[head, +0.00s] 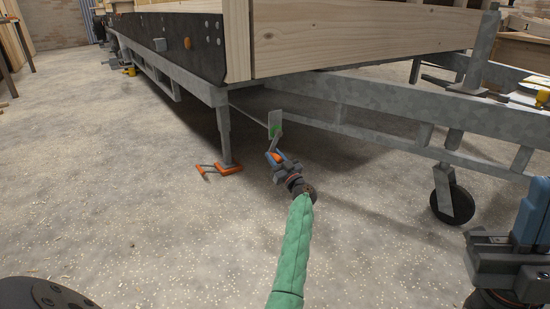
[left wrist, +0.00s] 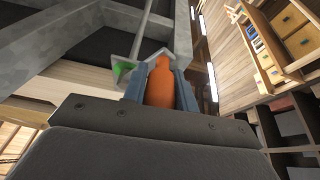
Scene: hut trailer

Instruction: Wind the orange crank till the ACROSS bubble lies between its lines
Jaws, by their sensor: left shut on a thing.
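My left gripper (head: 274,157) is low beside the trailer's front corner, shut on the orange crank handle (head: 278,156). In the left wrist view the orange handle (left wrist: 160,85) stands between the two blue-grey fingers. A pale bracket with a green patch (left wrist: 123,70) and a grey rod (left wrist: 143,30) lie just beyond it. The bracket plate (head: 275,122) also shows in the head view. A round yellow-rimmed piece (head: 543,98) sits on the drawbar at the right edge; I cannot read any bubble or lines on it. My right gripper (head: 484,250) is partly seen at the lower right, its jaws unclear.
The grey trailer frame (head: 375,95) runs overhead and to the right. A jockey wheel (head: 453,203) stands at the right. The floor (head: 130,215) at the left is clear.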

